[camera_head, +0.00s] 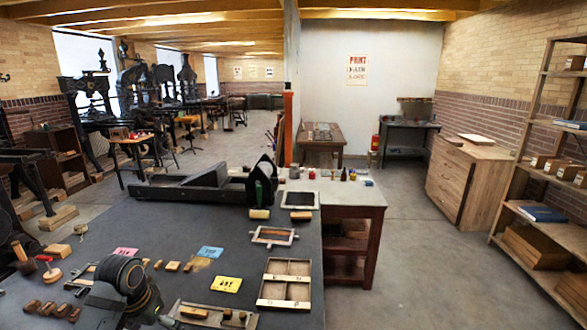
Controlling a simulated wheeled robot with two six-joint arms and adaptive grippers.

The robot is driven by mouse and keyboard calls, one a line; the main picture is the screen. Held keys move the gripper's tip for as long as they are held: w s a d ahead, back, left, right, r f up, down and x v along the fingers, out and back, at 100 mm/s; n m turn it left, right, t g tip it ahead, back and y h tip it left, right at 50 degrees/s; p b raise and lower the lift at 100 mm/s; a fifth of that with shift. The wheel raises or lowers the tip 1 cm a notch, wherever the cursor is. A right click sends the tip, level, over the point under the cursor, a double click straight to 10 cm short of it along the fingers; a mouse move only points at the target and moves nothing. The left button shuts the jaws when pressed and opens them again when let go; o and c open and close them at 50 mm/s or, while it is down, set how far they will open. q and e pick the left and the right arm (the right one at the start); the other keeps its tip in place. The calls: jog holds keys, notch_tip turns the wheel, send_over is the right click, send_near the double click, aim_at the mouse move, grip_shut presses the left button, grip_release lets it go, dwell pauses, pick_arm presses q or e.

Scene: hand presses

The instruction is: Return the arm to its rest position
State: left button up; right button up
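A dark grey rounded arm part (125,274), which looks like a joint of mine, stands over the near left part of the dark work table (180,228). It runs down toward the bottom edge of the head view. No gripper fingers can be made out on it. I cannot tell whether this part holds anything. My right arm and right gripper are not in view.
Near the arm part are wooden blocks (47,306), a shallow tray (211,315), coloured cards (226,284) and a divided wooden box (285,282). A long black press bed (195,187) lies across the back. Open floor (420,270) is to the right.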

pick_arm(q)
jog(key=s+d+f+t+y, duration=0.1)
jog(key=s+d+f, duration=0.35)
jog(key=s, duration=0.55)
jog(key=s+d+f+t, duration=0.1)
jog(key=s+d+f, duration=0.2)
jog(key=s+f, duration=0.45)
jog(key=s+a+f+g+b, duration=0.1)
jog(key=s+f, duration=0.1)
jog(key=f, duration=1.1)
jog(key=s+a+f+g, duration=0.1)
jog(key=s+f, duration=0.1)
jog(key=f, duration=1.2)
jog(key=s+a+f+n+b, duration=0.1)
jog(key=s+f, duration=1.4)
jog(key=s, duration=0.3)
jog(key=shift+a+f+g, duration=0.2)
jog(key=shift+f+g, duration=0.1)
jog(key=shift+f, duration=0.1)
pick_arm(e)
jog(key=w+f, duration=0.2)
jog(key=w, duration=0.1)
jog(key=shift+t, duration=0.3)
